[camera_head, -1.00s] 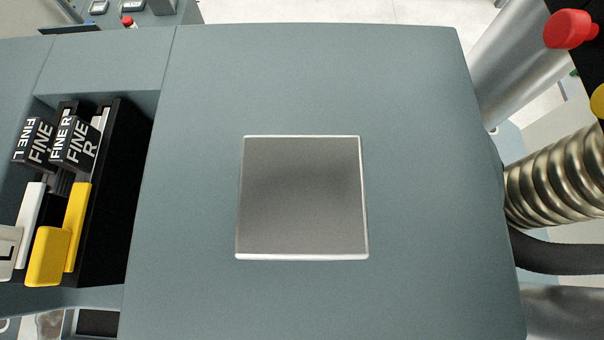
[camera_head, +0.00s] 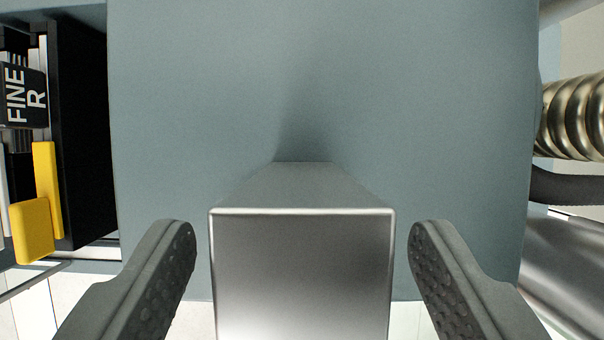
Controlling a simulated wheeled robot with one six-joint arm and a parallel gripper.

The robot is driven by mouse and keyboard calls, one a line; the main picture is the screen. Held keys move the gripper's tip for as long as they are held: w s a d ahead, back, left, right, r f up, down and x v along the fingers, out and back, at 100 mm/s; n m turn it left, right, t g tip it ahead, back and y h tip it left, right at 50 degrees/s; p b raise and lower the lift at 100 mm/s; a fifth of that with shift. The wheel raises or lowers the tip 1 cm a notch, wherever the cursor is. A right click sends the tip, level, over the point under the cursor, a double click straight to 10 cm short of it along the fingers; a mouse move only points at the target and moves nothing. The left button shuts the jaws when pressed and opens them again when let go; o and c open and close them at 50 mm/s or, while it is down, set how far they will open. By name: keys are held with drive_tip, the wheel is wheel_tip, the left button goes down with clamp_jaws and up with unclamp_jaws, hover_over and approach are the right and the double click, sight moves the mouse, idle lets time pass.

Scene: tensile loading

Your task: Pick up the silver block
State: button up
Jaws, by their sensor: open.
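The silver block (camera_head: 303,275) stands upright on a flat blue-grey surface (camera_head: 430,90). Its top face fills the lower middle of the view, and its far side narrows down to the surface. My gripper (camera_head: 302,235) is open, with one dark grey textured finger on each side of the block. A narrow gap shows between each finger and the block, so neither appears to touch it. The near end of the block is cut off by the bottom edge of the view.
A black recess (camera_head: 85,140) with a yellow lever (camera_head: 45,190) and a block marked FINE R (camera_head: 24,97) lies at the left. A ribbed metal hose (camera_head: 575,117) and a dark cable (camera_head: 570,186) run at the right. The surface beyond the block is clear.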

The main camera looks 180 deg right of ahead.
sight(301, 172)
drive_tip(key=shift+x, duration=1.75)
clamp_jaws()
